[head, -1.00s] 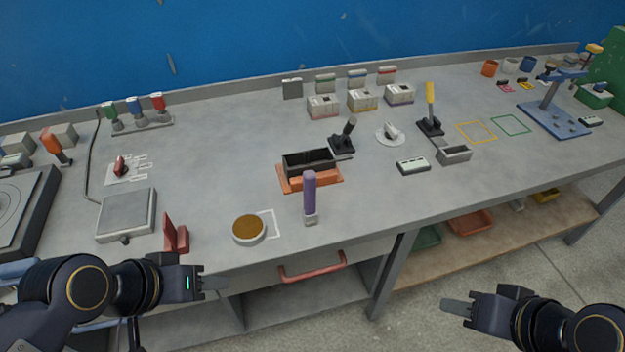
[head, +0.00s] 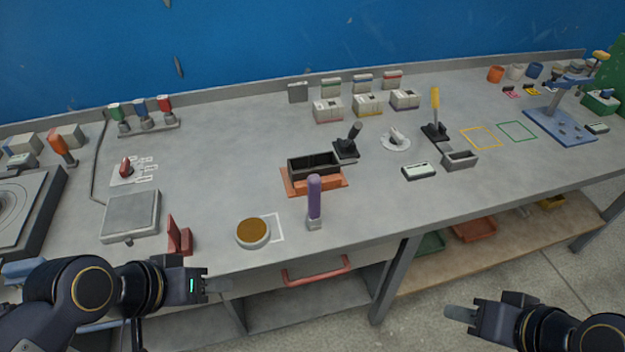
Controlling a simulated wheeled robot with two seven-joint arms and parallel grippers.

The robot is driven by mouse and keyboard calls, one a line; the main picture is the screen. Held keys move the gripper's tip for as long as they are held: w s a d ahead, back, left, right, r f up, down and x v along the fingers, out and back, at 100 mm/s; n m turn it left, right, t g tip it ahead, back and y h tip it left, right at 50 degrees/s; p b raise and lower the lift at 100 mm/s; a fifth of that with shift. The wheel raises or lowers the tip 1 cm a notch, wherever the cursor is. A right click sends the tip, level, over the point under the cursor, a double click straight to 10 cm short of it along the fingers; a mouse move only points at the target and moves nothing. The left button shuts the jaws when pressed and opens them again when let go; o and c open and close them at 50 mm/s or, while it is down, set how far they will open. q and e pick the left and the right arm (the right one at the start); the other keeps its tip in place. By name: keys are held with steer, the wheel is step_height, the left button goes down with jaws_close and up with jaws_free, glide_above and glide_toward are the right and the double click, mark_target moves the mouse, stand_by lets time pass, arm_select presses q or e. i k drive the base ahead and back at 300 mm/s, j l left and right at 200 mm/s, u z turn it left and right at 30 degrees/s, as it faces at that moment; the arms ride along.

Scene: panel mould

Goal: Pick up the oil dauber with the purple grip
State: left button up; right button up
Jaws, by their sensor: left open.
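The oil dauber with the purple grip (head: 314,198) stands upright near the front edge of the grey bench, its pale head down on the bench top. A round dish with a brown surface (head: 252,233) sits to its left. My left gripper (head: 222,285) is open and empty, in front of the bench edge, left of and nearer than the dauber. My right gripper (head: 455,313) is in front of the bench at the lower right, well away from the dauber. Its jaws are seen edge-on, so I cannot tell how they stand.
Behind the dauber is a dark open box on an orange base (head: 314,173). A dark red upright bracket (head: 179,236) stands left of the dish. A red drawer handle (head: 317,270) is below the bench edge.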

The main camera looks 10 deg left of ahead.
mark_target(314, 217)
steer(key=j+z, duration=0.3)
steer(key=z, duration=0.2)
steer(key=j+z, duration=0.25)
steer(key=z, duration=0.25)
steer(key=k+j+z, duration=0.15)
steer(key=z, duration=0.35)
steer(key=j, duration=0.1)
